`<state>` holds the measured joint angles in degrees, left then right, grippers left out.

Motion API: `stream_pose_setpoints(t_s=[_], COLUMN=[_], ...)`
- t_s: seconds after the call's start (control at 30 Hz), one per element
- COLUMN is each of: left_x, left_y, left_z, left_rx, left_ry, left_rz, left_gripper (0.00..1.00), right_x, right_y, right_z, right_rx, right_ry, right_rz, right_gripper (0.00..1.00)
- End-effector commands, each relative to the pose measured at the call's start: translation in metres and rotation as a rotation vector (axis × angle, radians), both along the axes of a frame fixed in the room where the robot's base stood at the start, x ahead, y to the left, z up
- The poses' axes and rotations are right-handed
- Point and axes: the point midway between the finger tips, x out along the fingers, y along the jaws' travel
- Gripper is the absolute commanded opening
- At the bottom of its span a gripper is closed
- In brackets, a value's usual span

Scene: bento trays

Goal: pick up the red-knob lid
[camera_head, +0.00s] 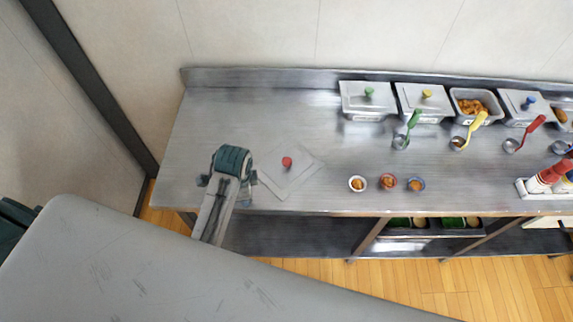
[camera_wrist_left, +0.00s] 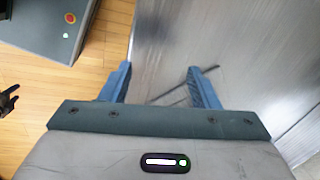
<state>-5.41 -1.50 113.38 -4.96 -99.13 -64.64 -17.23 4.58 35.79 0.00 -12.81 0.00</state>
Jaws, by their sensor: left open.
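The red-knob lid (camera_head: 296,179) is a flat grey square lying on the left part of the steel counter in the head view, its red knob (camera_head: 287,162) pointing up. My left arm reaches in from below, with its teal wrist just left of the lid and apart from it. In the left wrist view my left gripper (camera_wrist_left: 160,74) is open and empty, its two blue fingers spread above the counter edge. The knob does not show in that view.
The steel counter (camera_head: 230,108) is clear behind and left of the lid. Grey containers with a green-knob lid (camera_head: 367,98) and a yellow-knob lid (camera_head: 425,98) stand at the back. Ladles and small bowls (camera_head: 357,184) are to the right. A wall closes the back.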

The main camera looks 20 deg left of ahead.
Motion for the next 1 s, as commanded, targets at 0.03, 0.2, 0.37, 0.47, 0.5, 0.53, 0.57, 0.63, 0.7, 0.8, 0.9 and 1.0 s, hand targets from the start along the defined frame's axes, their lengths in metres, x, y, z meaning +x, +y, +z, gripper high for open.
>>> stream_pose_setpoints(t_s=[0.03,0.2,0.37,0.47,0.5,0.53,0.57,0.63,0.7,0.8,0.9,1.0], left_x=[0.02,0.08,0.122,0.138,0.143,0.146,0.147,0.15,0.151,0.15,0.15,0.15], left_y=[-0.007,-0.034,-0.058,-0.068,-0.072,-0.073,-0.075,-0.077,-0.078,-0.077,-0.077,-0.077], left_z=[0.006,0.03,0.057,0.071,0.075,0.077,0.079,0.079,0.073,0.056,0.041,0.031], left_rx=[0.005,0.029,0.037,0.037,0.038,0.038,0.038,0.038,0.037,0.037,0.038,0.039], left_ry=[0.014,0.087,0.136,0.154,0.158,0.161,0.165,0.169,0.174,0.175,0.174,0.172], left_rz=[-0.099,-0.531,-0.89,-1.047,-1.093,-1.121,-1.145,-1.179,-1.196,-1.197,-1.196,-1.194], left_gripper=[0.56,0.56,0.56,0.56,0.56,0.56,0.56,0.56,0.56,0.56,0.56,0.56], right_x=[0.0,-0.001,-0.001,-0.001,-0.001,-0.001,-0.001,-0.001,-0.001,-0.001,-0.001,-0.001], right_y=[0.0,0.0,0.0,0.0,0.0,0.0,0.0,0.0,0.0,0.0,0.0,0.0], right_z=[0.002,0.005,0.006,0.007,0.007,0.007,0.008,0.009,0.012,0.017,0.021,0.023], right_rx=[0.0,0.0,0.0,0.0,0.0,0.0,0.0,0.0,0.0,0.0,0.0,0.0], right_ry=[0.0,0.0,0.0,0.0,0.0,0.0,0.0,0.0,0.0,0.0,0.0,0.001], right_rz=[0.0,0.0,0.0,0.0,0.0,0.0,0.0,0.0,0.0,0.0,0.0,0.0], right_gripper=[0.52,0.52,0.52,0.52,0.52,0.52,0.52,0.52,0.52,0.52,0.52,0.52])
